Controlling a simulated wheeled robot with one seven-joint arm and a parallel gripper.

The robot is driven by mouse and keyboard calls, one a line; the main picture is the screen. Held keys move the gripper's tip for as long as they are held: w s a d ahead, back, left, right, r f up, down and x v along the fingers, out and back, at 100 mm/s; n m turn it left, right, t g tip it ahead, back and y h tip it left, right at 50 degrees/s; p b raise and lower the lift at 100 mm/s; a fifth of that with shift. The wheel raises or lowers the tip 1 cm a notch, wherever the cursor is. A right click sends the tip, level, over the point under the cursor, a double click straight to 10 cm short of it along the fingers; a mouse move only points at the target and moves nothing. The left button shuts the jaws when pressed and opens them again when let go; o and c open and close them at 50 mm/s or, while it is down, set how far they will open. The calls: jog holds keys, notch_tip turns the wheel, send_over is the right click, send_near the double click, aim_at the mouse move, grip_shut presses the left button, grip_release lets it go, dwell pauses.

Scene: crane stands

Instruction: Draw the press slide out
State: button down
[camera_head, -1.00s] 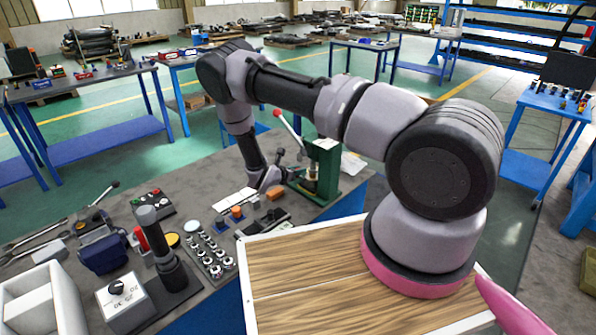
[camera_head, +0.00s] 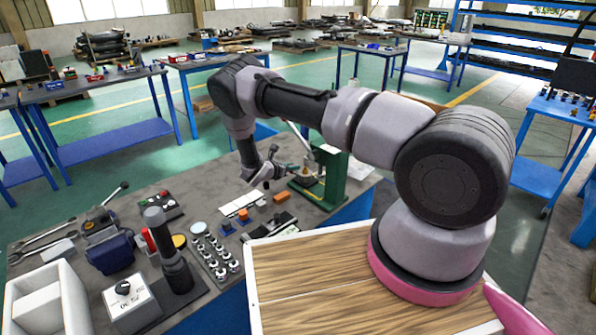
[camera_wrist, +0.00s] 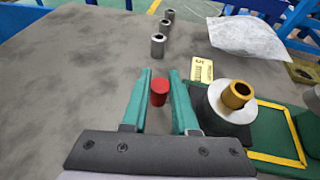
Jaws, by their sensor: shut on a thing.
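The green press (camera_head: 333,176) stands at the far right end of the grey bench in the head view. My gripper (camera_head: 267,176) is low over the bench, just left of the press base. In the wrist view, the teal fingers of my gripper (camera_wrist: 161,77) are shut on a small red knob (camera_wrist: 159,92). Right beside the right finger is a dark round holder with a pale disc (camera_wrist: 232,108) and a brass ring (camera_wrist: 238,94) on top. The green press base (camera_wrist: 283,130) has a yellow outline. How the knob joins the slide is hidden behind my gripper.
Several grey metal sleeves (camera_wrist: 158,45) stand on the bench beyond the fingers. A yellow tag (camera_wrist: 202,69) and a clear plastic bag (camera_wrist: 246,38) lie near the press. The bench left of the fingers is clear. A tray of small parts (camera_head: 215,258) stands nearer.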

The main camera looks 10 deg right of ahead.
jog(key=shift+w+a, duration=0.2)
jog(key=c, duration=0.7)
grip_release()
jog(key=v, duration=1)
jog(key=shift+s+a+r, duration=0.2)
jog(key=shift+s, duration=0.05)
jog(key=shift+a, duration=0.1)
